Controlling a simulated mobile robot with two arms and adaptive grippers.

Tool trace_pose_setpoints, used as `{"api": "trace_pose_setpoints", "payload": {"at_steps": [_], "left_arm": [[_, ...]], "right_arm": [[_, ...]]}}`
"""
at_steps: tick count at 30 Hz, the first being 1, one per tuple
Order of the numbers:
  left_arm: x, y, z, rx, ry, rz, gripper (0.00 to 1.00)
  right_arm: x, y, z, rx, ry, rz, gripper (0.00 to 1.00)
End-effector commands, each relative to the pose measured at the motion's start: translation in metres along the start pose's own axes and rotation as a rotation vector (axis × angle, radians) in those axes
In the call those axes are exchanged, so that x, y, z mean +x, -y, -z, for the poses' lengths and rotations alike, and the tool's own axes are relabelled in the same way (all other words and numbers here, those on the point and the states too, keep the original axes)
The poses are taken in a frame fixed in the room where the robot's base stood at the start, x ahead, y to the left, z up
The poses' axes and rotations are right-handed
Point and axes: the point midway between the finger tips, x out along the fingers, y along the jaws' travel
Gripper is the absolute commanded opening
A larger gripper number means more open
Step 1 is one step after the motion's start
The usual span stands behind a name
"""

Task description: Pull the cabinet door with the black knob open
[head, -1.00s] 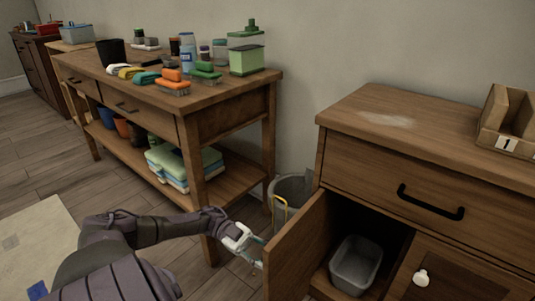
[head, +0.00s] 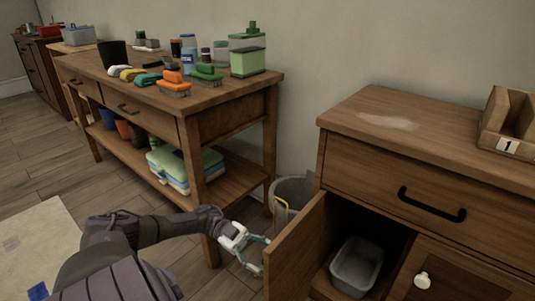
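The wooden cabinet (head: 420,155) stands at the right in the head view. Its left door (head: 298,245) is swung open toward the left, showing a grey bin (head: 357,265) inside. The black knob is not visible; the open door's front face is turned away. The closed door beside it has a white knob (head: 422,280). My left gripper (head: 262,254) is at the outer side of the open door, close to its free edge. Its fingers look spread, with nothing visible between them; whether it touches the door I cannot tell. My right gripper is out of view.
A grey waste bin (head: 291,190) stands between the cabinet and a wooden side table (head: 225,103). The table holds brushes, bottles and cloths, with folded towels on its lower shelf. A black drawer handle (head: 431,205) sticks out above the doors. Floor at lower left is open.

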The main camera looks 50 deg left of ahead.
Motion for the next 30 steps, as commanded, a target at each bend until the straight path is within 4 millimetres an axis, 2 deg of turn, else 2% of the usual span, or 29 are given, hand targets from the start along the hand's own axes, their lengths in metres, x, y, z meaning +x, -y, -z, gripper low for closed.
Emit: {"api": "trace_pose_setpoints", "payload": {"at_steps": [6, 12, 30], "left_arm": [[-0.038, 0.001, 0.000, 0.000, 0.003, 0.004, 0.61], [-0.055, 0.000, 0.000, 0.000, 0.001, 0.000, 0.61], [-0.058, 0.000, 0.000, -0.001, 0.000, -0.001, 0.61]], "right_arm": [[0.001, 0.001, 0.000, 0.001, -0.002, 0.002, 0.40], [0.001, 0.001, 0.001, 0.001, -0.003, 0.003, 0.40], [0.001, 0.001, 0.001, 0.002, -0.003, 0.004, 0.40]]}}
